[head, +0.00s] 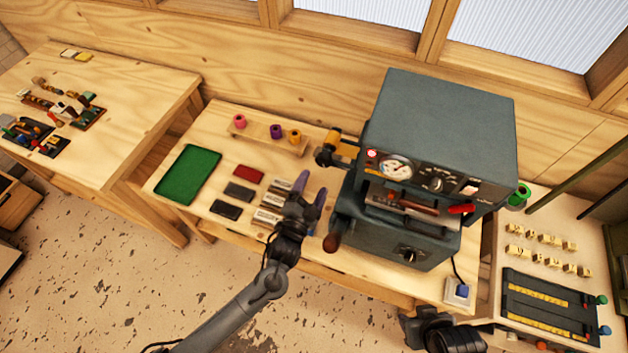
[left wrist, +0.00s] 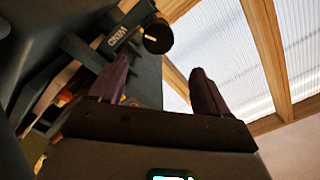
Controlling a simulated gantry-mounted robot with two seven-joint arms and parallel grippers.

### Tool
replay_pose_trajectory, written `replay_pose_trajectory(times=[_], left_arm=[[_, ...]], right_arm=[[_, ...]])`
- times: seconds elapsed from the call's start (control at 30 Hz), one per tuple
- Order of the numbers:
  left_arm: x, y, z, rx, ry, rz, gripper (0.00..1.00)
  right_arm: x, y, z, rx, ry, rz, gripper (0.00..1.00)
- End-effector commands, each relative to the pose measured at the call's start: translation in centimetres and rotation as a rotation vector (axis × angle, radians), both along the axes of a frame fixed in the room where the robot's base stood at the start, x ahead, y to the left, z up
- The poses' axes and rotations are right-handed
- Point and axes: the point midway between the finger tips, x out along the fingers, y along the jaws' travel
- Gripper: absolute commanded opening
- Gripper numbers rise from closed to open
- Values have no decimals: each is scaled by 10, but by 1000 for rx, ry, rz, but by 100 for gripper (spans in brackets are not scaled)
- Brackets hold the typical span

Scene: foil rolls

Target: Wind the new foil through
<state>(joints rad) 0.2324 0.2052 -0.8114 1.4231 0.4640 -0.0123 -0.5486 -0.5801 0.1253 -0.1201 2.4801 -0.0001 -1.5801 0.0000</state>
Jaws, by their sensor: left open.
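The grey foil machine (head: 440,110) stands right of centre, with a gauge and knobs on its front. A gold roll (head: 345,149) with dark end parts sticks out of its left side. A green roll (head: 519,195) is at its right side. My left gripper (head: 311,188) is open and empty, left of the machine's front. In the left wrist view its fingers (left wrist: 160,84) point toward a bracket marked WIND (left wrist: 112,40) with a dark round knob (left wrist: 158,37), apart from it. My right gripper (head: 440,330) shows partly at the bottom edge; its jaws are unclear.
A wooden rack (head: 262,140) holds pink, purple and orange rolls. A green tray (head: 188,173) and several small dark, red and pale blocks lie left of my left gripper. A brown-knobbed handle (head: 332,242) juts from the machine's lower left. Letter blocks (head: 541,240) lie at right.

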Motion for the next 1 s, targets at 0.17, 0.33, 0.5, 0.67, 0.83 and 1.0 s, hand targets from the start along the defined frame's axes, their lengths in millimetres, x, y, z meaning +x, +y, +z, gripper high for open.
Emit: replay_pose_trajectory(times=[0.17,0.33,0.5,0.67,0.83,1.0], left_arm=[[-2,1,0,0,0,0,77],[-2,1,0,0,0,0,77],[-2,1,0,0,0,0,77],[-2,1,0,0,0,0,77],[-12,4,-2,0,1,-1,77],[-37,11,-3,0,3,-2,77]], right_arm=[[0,0,1,0,0,0,43],[0,0,1,1,0,-1,43],[0,1,3,4,0,-3,43],[0,2,3,7,0,-4,43],[0,2,1,8,-1,-6,43],[0,2,-3,8,-1,-6,43]])
